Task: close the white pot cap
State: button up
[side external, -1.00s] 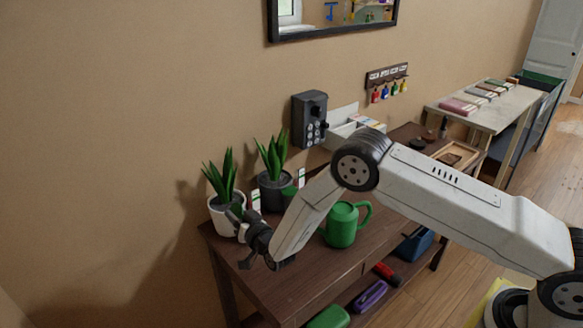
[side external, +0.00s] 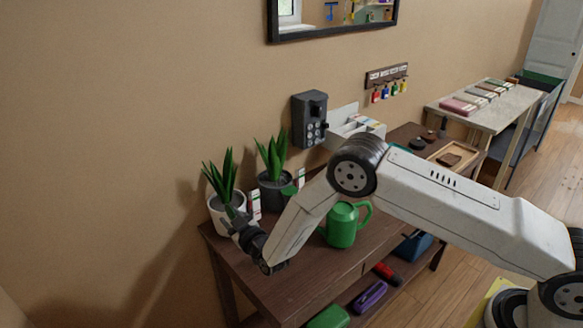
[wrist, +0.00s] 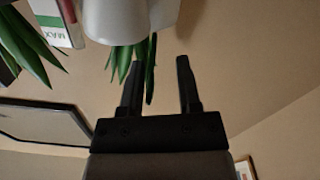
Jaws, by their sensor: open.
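The white pot (side external: 216,212) stands at the left end of the brown table and holds a green leafy plant (side external: 222,178). My gripper (side external: 234,226) is in front of the pot and overlaps its lower right side in the side view. In the wrist view my gripper (wrist: 160,75) has its two black fingers apart with nothing held. The white pot (wrist: 115,20) is beyond the fingertips, with leaves showing behind and between the fingers. I cannot tell whether gripper and pot touch. I cannot make out a separate cap on the pot.
A dark pot (side external: 273,192) with a second plant stands to the right, near a label card (side external: 256,204). A green watering can (side external: 342,226) is further right, beside my arm. The table front (side external: 290,290) is bare. The wall is close behind.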

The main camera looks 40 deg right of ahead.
jog(key=s, duration=0.8)
jog(key=shift+s+d+r+m+g, duration=0.6)
jog(key=shift+s+d+r+g, duration=0.8)
jog(key=shift+d+r+g, duration=1.65)
jog(key=s+d+r+g, duration=0.2)
jog(key=s+d+g, duration=0.1)
jog(key=s, duration=0.4)
jog(key=s+d+r+m+g, duration=0.1)
jog(key=s+d+r+g, duration=0.1)
jog(key=s, duration=0.6)
jog(key=shift+d+g, duration=0.85)
jog(key=shift+d, duration=0.2)
jog(key=w+a+f+t, duration=0.5)
jog(key=w+a+t, duration=0.1)
jog(key=w, duration=0.3)
jog(key=w+a+f+m+t, duration=0.1)
jog(key=w+a+f+t, duration=0.4)
jog(key=w, duration=0.4)
jog(key=shift+w+a+t, duration=0.2)
jog(key=shift+a+t, duration=0.5)
jog(key=shift+t, duration=0.2)
